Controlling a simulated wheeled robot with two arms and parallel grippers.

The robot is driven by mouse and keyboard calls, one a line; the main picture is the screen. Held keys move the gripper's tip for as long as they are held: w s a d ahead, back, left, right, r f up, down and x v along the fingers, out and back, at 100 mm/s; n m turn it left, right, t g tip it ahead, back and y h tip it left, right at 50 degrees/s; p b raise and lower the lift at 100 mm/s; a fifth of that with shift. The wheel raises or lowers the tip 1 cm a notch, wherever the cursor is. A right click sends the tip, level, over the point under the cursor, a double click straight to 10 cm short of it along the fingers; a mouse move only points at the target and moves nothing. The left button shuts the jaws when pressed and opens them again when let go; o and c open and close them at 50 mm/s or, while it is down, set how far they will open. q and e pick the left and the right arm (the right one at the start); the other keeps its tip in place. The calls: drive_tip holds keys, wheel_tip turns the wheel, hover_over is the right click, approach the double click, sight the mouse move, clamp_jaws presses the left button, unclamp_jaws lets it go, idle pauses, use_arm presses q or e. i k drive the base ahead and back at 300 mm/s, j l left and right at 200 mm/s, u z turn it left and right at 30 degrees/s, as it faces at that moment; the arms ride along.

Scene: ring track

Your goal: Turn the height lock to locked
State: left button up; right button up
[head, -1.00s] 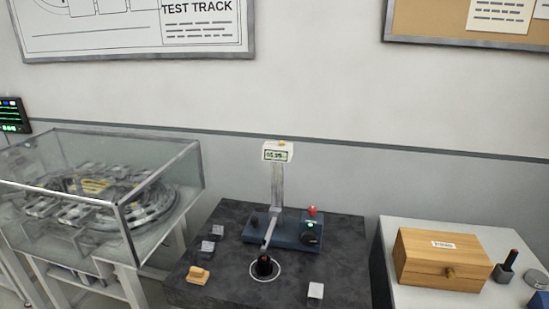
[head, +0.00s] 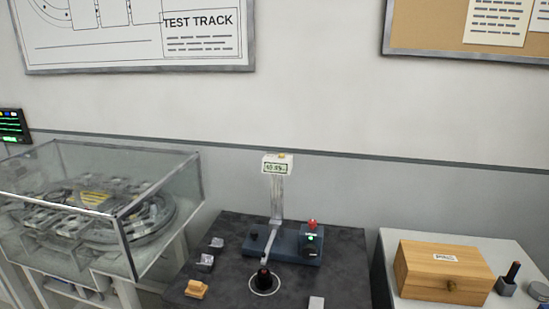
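A height gauge device stands on the dark table. It has a blue-grey base (head: 292,243), an upright column (head: 277,203) and a small display (head: 276,165) on top whose digits are too small to read surely. A box at the base's right end carries a red knob (head: 311,223), a green light (head: 310,238) and a dark dial (head: 312,251). I cannot tell which of these is the height lock, or its setting. An arm reaches from the column to a black piece (head: 264,280) inside a white ring. Neither gripper is in view.
The dark table (head: 345,265) also holds small grey blocks (head: 206,261), a wooden block (head: 196,289) and a pale block (head: 316,303). A glass case (head: 160,215) stands left. A wooden box (head: 443,272) sits on the white table (head: 393,245) right.

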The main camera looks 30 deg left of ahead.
sight(312, 223)
drive_tip(key=i+j+u, duration=0.15)
drive_tip(key=u, duration=0.2)
drive_tip(key=i+u, duration=0.7)
drive_tip(key=k+j, duration=0.1)
